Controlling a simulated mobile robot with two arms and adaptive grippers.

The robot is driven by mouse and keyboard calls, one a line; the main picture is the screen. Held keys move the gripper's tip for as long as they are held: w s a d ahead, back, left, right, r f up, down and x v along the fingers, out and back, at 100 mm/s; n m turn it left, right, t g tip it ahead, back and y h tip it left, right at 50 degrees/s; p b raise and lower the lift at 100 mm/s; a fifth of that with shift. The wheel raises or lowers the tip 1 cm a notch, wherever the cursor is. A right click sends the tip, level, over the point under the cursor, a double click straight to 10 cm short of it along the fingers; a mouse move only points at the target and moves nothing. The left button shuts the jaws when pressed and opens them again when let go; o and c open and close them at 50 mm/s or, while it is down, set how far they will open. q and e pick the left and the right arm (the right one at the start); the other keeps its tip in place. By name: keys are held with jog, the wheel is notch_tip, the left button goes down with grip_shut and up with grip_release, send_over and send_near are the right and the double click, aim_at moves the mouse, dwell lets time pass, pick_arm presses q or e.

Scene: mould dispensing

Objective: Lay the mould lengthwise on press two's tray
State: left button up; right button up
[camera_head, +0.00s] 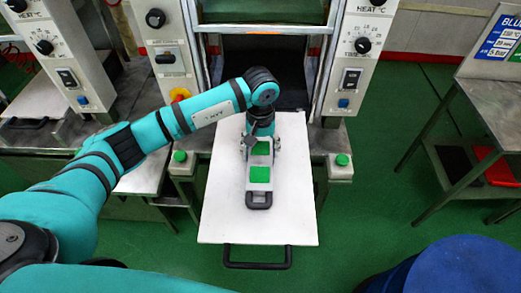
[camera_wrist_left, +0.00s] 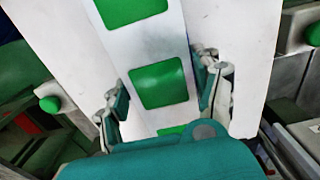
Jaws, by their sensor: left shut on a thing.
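The mould (camera_head: 260,175) is a long pale bar with green square pads and a black handle at its near end. It points lengthwise along the white tray (camera_head: 223,205), which sticks out of the middle press. It lies on the tray or just above it; I cannot tell which. My left gripper (camera_head: 262,145) is shut across the mould's width, with one finger on each side. In the left wrist view the fingers (camera_wrist_left: 164,100) flank the mould (camera_wrist_left: 158,84), and the tray (camera_wrist_left: 240,25) shows on both sides. My right gripper is not in view.
The tray's black handle (camera_head: 257,265) faces me. Green buttons (camera_head: 180,156) (camera_head: 342,160) flank the tray. Control panels (camera_head: 360,50) stand beside the press opening. A metal table (camera_head: 490,110) with a red tray (camera_head: 497,167) below is at right. Green floor is clear between.

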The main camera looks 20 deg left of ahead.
pick_arm(q)
jog(key=shift+f+b, duration=0.3)
jog(key=shift+b, duration=0.2)
dwell(0.6)
